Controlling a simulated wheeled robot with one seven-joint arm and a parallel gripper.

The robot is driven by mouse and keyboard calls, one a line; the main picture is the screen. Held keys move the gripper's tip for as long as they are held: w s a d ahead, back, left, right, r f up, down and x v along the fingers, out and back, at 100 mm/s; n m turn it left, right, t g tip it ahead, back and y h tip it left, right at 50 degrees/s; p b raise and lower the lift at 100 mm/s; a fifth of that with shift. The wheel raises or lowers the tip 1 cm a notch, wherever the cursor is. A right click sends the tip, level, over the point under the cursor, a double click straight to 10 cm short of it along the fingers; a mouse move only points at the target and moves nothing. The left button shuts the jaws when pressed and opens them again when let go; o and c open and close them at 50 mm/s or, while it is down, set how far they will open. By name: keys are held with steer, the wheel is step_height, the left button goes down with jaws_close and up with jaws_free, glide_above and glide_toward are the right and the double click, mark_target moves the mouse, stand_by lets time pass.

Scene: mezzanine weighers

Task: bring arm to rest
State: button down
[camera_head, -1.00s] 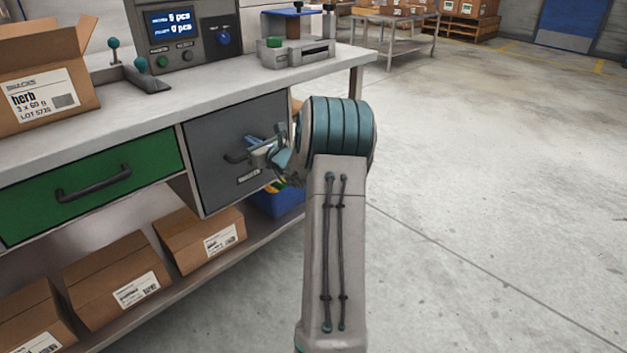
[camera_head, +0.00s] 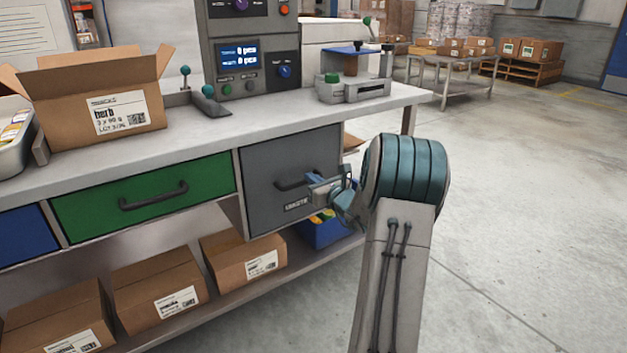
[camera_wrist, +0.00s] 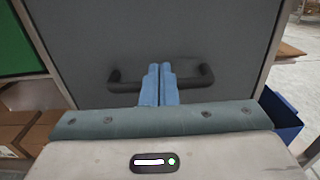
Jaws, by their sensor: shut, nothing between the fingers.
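My gripper (camera_head: 314,182) is at the end of my bent arm, in front of the grey waste drawer (camera_head: 268,162) under the bench. In the wrist view my gripper's two blue fingers (camera_wrist: 159,72) are pressed together, with nothing between them. They overlap the middle of the drawer's dark bar handle (camera_wrist: 203,78) in that view. I cannot tell whether they touch it.
The bench top (camera_head: 215,130) carries an open herb carton (camera_head: 75,112), a control console (camera_head: 252,72) and a small press-like device (camera_head: 352,90). A green drawer (camera_head: 100,212) is to the left. A blue bin (camera_head: 325,232) and cartons sit below. Open floor (camera_head: 530,220) lies right.

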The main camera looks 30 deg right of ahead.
steer(key=s+p, duration=0.1)
steer(key=s, duration=0.7)
steer(key=shift+s+p, duration=0.2)
steer(key=shift+p, duration=0.1)
steer(key=s+a+r+n+g+y+p, duration=0.25)
steer(key=a+r+n+p, duration=0.3)
steer(key=a, duration=0.45)
steer(key=s+a+r+n+g+y+p, duration=0.2)
steer(key=a+r+n+g+y+p, duration=0.25)
steer(key=a, duration=0.45)
steer(key=s+a+r+n+g+y+p, duration=0.2)
steer(key=a+r+n+g+p, duration=0.15)
steer(key=a+r+n, duration=0.5)
steer(key=s+a+r+n+g+h+p, duration=0.1)
steer(key=s+r+n+g+h+p, duration=0.1)
steer(key=s+r+n+h+p, duration=0.2)
steer(key=s+a+r+n+g+h+p, duration=0.2)
steer(key=s+r+n+h+p, duration=0.3)
steer(key=s+r+n+p, duration=0.4)
steer(key=s+n+p, duration=0.4)
steer(key=s, duration=0.1)
steer(key=shift+s+a+r+g+h+p, duration=0.2)
steer(key=shift+s+g+h+p, duration=0.1)
steer(key=shift+s+g, duration=0.1)
